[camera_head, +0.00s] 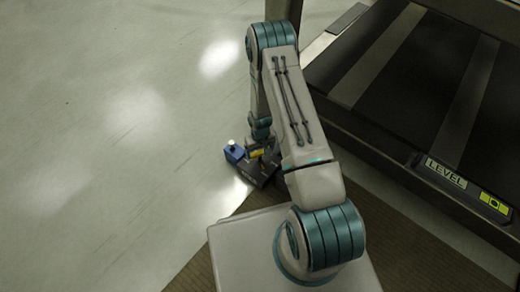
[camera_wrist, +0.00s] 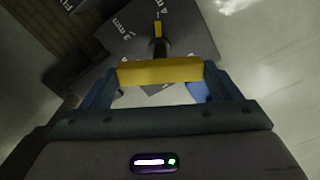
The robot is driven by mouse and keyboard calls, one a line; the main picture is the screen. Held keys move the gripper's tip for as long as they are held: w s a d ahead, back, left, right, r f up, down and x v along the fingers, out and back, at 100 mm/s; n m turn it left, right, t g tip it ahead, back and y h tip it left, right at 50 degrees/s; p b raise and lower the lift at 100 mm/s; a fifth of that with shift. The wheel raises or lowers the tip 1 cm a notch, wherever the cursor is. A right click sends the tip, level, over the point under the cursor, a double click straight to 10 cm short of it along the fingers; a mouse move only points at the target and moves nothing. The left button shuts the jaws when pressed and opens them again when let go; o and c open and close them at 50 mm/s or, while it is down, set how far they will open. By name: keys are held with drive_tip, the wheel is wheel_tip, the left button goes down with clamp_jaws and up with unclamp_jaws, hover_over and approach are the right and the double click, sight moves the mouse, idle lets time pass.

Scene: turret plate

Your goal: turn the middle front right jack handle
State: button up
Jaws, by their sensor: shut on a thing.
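The jack handle is a yellow bar (camera_wrist: 160,71) that spans the gap between the blue fingers of my gripper (camera_wrist: 158,78) in the wrist view. My gripper is shut on this bar. Beyond it, a dark post with a yellow pointer (camera_wrist: 158,28) stands over a dark grey plate (camera_wrist: 190,35) with white numbers and marks. In the head view the yellow bar (camera_head: 257,153) shows small at the lower end of my arm, low over the floor. My arm and gripper partly hide the plate there. Which jack this is, I cannot tell from these views.
A large dark platform (camera_head: 400,75) with grey strips fills the right of the head view. Pale floor (camera_head: 100,150) lies open to the left.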

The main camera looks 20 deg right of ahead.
drive_tip(key=shift+m, duration=0.3)
drive_tip(key=o, duration=0.9)
drive_tip(key=shift+c, duration=0.2)
wheel_tip(320, 180, up, 14)
drive_tip(key=p, duration=0.5)
drive_tip(key=s+r+t+p, duration=0.1)
drive_tip(key=s+r+p, duration=0.2)
drive_tip(key=r+p, duration=2.35)
drive_tip(key=s+r+p, duration=0.1)
drive_tip(key=s+r, duration=0.5)
drive_tip(key=r, duration=0.8)
drive_tip(key=s+r+t+p, duration=0.1)
drive_tip(key=s+r, duration=0.5)
drive_tip(key=r, duration=0.9)
drive_tip(key=s+r+m+p, duration=0.1)
drive_tip(key=s+r, duration=0.4)
drive_tip(key=r, duration=0.9)
drive_tip(key=shift+s+r+t+p, duration=0.2)
drive_tip(key=shift+s+t+p, duration=0.2)
drive_tip(key=shift+p, duration=0.3)
drive_tip(key=shift+a+r, duration=0.1)
